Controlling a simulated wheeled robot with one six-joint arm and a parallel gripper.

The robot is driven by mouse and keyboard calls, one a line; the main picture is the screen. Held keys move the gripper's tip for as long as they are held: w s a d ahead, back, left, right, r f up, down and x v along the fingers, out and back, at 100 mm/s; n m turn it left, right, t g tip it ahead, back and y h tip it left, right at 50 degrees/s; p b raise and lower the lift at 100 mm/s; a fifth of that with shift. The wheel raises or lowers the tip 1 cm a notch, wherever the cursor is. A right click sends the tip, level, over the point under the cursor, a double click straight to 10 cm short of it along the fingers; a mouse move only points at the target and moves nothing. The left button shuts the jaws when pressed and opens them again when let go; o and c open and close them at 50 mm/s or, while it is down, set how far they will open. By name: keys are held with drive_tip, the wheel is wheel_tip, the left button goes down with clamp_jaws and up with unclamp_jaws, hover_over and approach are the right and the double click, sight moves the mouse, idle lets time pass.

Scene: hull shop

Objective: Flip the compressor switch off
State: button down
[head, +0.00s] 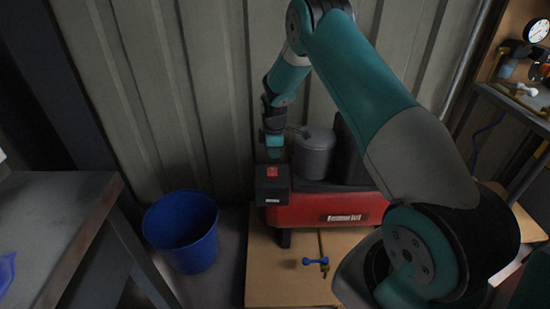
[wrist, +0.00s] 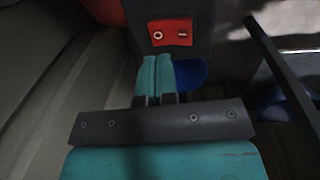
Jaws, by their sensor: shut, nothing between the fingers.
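The compressor (head: 330,208) is a red machine with a grey cylinder on top, standing against the corrugated wall. A black switch box (head: 271,190) sits at its left front with a red rocker switch (head: 272,172) on top. In the wrist view the red switch (wrist: 170,33) shows a ring mark on its left and a bar mark on its right. My gripper (wrist: 156,60) is shut and empty, its teal fingertips close to the near edge of the switch. In the head view my gripper (head: 273,155) is just above and behind the switch box. I cannot tell whether they touch.
A blue bucket (head: 182,231) stands on the floor left of the compressor. A workbench (head: 60,215) is at the left. A shelf with gauges (head: 515,100) is at the right. A small blue-handled valve (head: 316,262) shows below the compressor's front.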

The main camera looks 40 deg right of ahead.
wheel_tip(320, 180, up, 8)
drive_tip(key=shift+w+d, duration=0.35)
drive_tip(key=shift+w, duration=0.1)
drive_tip(key=s+a+r+m+y, duration=0.1)
drive_tip(key=s+a+r, duration=0.5)
drive_tip(key=a+r, duration=0.3)
drive_tip(key=s+a+r+m+y, duration=0.1)
drive_tip(key=s+a+r, duration=0.5)
drive_tip(key=a, duration=0.5)
drive_tip(key=s+a+r+m+y, duration=0.1)
drive_tip(key=s+a+r, duration=0.3)
drive_tip(key=s, duration=0.7)
drive_tip(key=s+a+r+m+y, duration=0.15)
drive_tip(key=s+a, duration=0.45)
drive_tip(key=s, duration=0.6)
wheel_tip(320, 180, up, 14)
drive_tip(key=p, duration=1.5)
drive_tip(key=shift+d+n+g, duration=0.15)
drive_tip(key=shift+n+g, duration=0.2)
drive_tip(key=shift+g, duration=0.05)
